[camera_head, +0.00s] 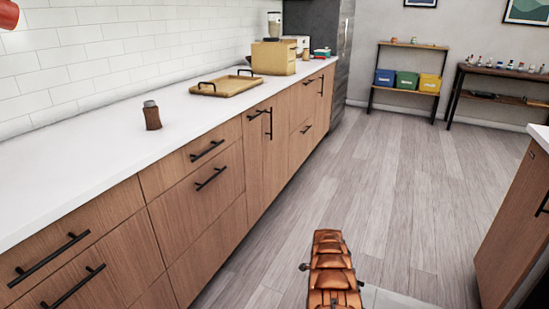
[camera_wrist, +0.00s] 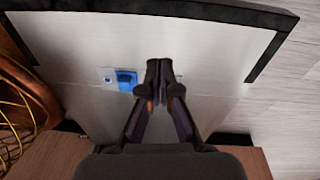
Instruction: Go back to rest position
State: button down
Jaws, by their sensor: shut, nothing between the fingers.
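My gripper (camera_wrist: 159,75) shows in the wrist view with its two dark fingertips together and nothing between them. It is in front of or over a pale panel (camera_wrist: 215,60) with a dark edge. A small blue item (camera_wrist: 126,80) shows just left of the fingertips; I cannot tell whether it is near them in depth. The fingers are not seen in the head view.
In the head view, a white counter (camera_head: 100,150) with wooden drawers runs along the left, bearing a brown shaker (camera_head: 151,115), a wooden tray (camera_head: 226,86) and a box (camera_head: 273,58).

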jog(key=s+a+r+n+y, duration=0.1)
jog(key=s+a+r+n, duration=0.3)
jog(key=r, duration=0.7)
jog(key=s+a+r+n+g+y, duration=0.1)
jog(key=s+a+r+n, duration=0.25)
jog(key=r, duration=0.75)
jog(key=s+a+r+n+y, duration=0.1)
jog(key=s+a+r+n, duration=0.35)
jog(key=r, duration=0.55)
jog(key=s+d+r+n, duration=0.25)
jog(key=s+r, duration=0.25)
jog(key=s, duration=0.4)
jog(key=s+d+r+n+h, duration=0.1)
jog(key=s+d+r+n, duration=0.15)
jog(key=s+r, duration=0.45)
jog(key=s+d+r+n, duration=0.1)
jog(key=s+r+n, duration=0.2)
jog(key=s, duration=0.8)
jog(key=s+d+n+h, duration=0.1)
jog(key=s+d+n, duration=0.15)
jog(key=s, duration=0.95)
notch_tip(320, 180, up, 21)
jog(key=p, duration=2)
jog(key=shift+d, duration=0.4)
jog(key=shift+s+a+m, duration=0.1)
jog(key=shift+m, duration=0.15)
